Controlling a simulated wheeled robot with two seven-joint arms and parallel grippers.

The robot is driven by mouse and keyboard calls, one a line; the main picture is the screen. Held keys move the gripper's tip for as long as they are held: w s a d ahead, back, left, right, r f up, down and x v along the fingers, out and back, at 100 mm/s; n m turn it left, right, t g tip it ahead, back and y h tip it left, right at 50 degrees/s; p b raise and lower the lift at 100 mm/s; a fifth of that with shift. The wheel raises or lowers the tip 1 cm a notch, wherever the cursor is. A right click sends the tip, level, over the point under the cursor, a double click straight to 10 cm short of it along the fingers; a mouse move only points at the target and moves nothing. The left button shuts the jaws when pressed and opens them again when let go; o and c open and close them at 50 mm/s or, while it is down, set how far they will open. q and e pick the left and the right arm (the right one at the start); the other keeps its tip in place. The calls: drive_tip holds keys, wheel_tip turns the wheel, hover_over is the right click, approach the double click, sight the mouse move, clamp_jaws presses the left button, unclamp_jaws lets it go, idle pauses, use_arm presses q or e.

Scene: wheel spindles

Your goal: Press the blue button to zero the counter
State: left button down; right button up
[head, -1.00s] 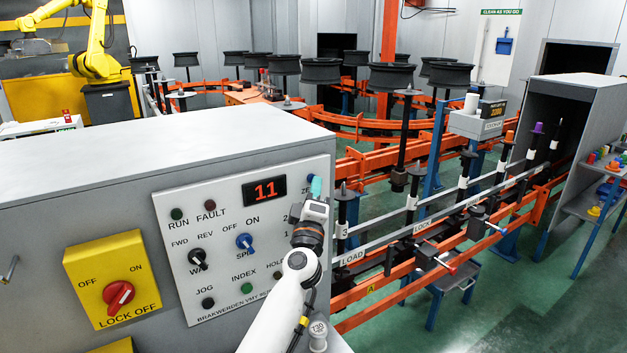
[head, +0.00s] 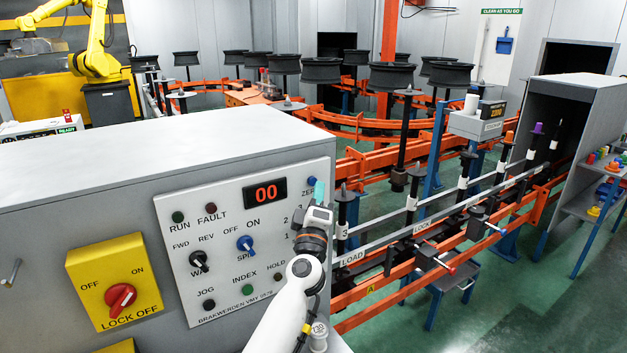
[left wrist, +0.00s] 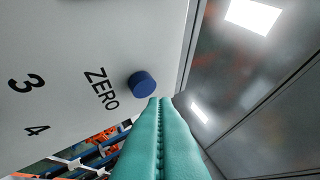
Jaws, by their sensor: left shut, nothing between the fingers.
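The blue button (left wrist: 143,84) sits on the grey control panel (head: 215,225) beside the label ZERO in the left wrist view. In the head view it shows as a small blue spot (head: 311,180) at the panel's upper right corner. My right gripper is not in view.
The panel also carries a blue knob (head: 246,244), a black knob (head: 199,261) and a green INDEX button (head: 247,290). A yellow lock-off switch (head: 118,282) is on the left. Orange conveyor rails (head: 400,260) with spindles run to the right of the cabinet.

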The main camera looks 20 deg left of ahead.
use_arm(q)
drive_tip(key=s+d+p, duration=0.1)
drive_tip(key=d, duration=0.1)
drive_tip(key=s+d+p, duration=0.1)
drive_tip(key=s+d, duration=0.1)
idle(0.6)
drive_tip(key=shift+s, duration=0.1)
idle(0.6)
